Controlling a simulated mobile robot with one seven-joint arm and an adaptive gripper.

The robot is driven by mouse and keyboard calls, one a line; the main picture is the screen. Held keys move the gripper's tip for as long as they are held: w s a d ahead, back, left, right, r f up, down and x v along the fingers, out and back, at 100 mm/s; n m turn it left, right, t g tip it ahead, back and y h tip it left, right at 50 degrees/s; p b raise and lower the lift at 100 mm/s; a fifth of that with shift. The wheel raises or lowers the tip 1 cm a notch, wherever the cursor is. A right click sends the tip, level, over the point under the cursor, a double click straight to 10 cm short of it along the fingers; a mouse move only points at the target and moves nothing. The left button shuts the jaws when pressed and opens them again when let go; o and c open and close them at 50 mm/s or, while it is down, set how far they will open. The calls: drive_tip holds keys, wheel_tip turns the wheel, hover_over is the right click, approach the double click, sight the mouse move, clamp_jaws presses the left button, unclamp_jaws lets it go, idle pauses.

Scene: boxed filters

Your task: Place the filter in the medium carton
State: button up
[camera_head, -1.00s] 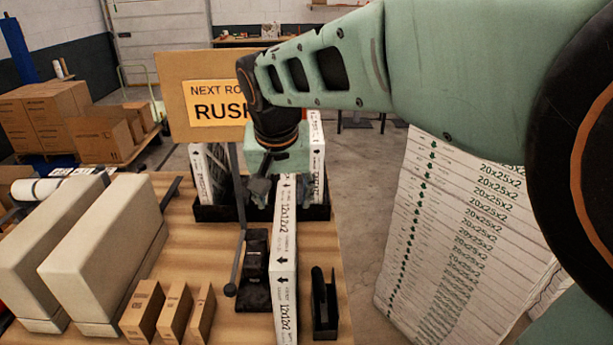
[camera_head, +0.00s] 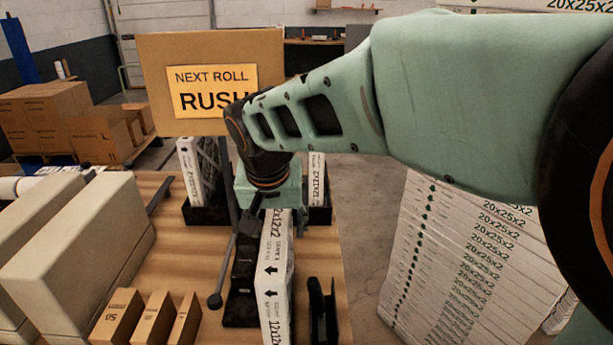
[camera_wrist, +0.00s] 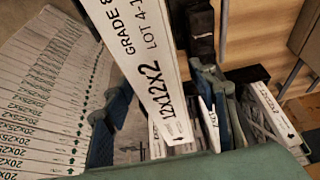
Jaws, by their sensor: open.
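A white filter marked 12x12x2 (camera_head: 272,283) stands on edge on the wooden table, beside a black holder. It also fills the upper middle of the wrist view (camera_wrist: 143,60). My gripper (camera_head: 277,212) is at the filter's far upper end. In the wrist view its teal fingers (camera_wrist: 160,98) are apart, one on each side of the filter in the picture; contact cannot be told. Three small brown cartons (camera_head: 152,318) stand at the table's front. Two larger pale boxes (camera_head: 75,240) stand to their left. I cannot tell which is the medium carton.
A black rack (camera_head: 320,214) with more white filters stands behind my gripper. A cardboard sign reading RUSH (camera_head: 212,90) rises on a post behind the table. A tall stack of 20x25x2 filters (camera_head: 450,255) stands at the right. Bare wood (camera_head: 175,250) lies between pale boxes and post.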

drive_tip(key=shift+w+f, duration=0.1)
drive_tip(key=shift+f, duration=0.2)
idle(0.5)
drive_tip(key=shift+c, duration=0.3)
clamp_jaws()
